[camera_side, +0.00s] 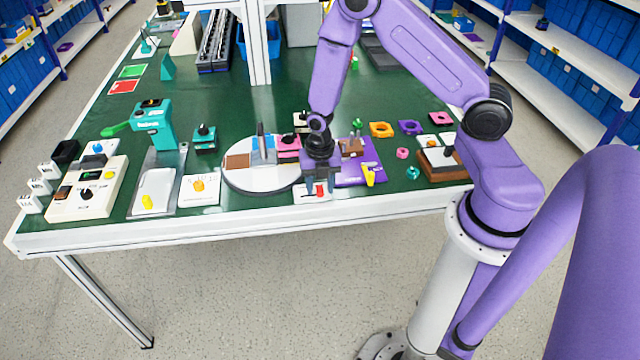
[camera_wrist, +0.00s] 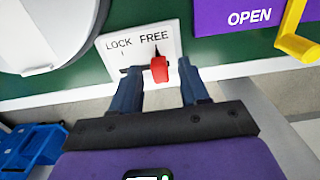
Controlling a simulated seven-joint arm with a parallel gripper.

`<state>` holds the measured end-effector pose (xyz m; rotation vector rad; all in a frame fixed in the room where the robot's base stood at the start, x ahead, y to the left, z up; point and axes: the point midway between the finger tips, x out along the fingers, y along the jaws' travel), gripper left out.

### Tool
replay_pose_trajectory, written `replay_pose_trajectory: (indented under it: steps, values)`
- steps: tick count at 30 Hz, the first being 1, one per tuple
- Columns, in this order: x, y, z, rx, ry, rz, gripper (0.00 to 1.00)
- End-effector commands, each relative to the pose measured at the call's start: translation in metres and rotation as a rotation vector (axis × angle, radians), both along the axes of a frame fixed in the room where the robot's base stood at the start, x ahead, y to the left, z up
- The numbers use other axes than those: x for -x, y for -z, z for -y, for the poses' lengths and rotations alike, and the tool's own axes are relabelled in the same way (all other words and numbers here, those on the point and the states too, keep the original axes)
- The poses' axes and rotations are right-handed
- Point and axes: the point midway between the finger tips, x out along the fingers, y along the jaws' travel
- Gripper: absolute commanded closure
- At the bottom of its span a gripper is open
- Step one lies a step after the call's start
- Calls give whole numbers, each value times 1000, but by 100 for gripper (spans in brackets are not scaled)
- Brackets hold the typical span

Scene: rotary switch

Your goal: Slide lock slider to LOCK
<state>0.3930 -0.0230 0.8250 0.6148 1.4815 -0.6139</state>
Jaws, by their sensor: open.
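The lock slider is a red handle (camera_wrist: 159,68) on a white plate (camera_wrist: 115,53) printed LOCK on the left and FREE on the right. In the wrist view the red handle stands below the word FREE, at the right part of its dark slot. My gripper (camera_wrist: 158,72) is open, with one finger to the left of the handle and one to the right.
A purple panel (camera_wrist: 215,18) marked OPEN with a yellow handle (camera_wrist: 296,38) lies right of the plate. A round grey turntable (camera_side: 255,179) is to its left. The table's white front edge (camera_side: 240,226) is close in front.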

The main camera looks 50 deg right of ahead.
Motion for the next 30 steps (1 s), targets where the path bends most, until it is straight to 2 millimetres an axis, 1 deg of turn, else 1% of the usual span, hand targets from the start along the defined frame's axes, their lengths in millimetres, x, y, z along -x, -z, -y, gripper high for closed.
replay_pose_trajectory:
  steps: [1,2,3,4,5,11,18,21,30]
  values:
    - [0,0,0,0,0,0,65]
    - [0,0,0,0,0,0,75]
    - [0,0,0,0,0,0,88]
    - [0,0,0,0,0,0,98]
    - [0,0,0,0,0,0,100]
    - [-3,0,-3,0,-2,0,100]
    - [-26,0,-26,0,-3,0,100]
    - [-31,0,-31,0,-1,1,100]
    - [-33,0,-33,-1,-2,6,100]
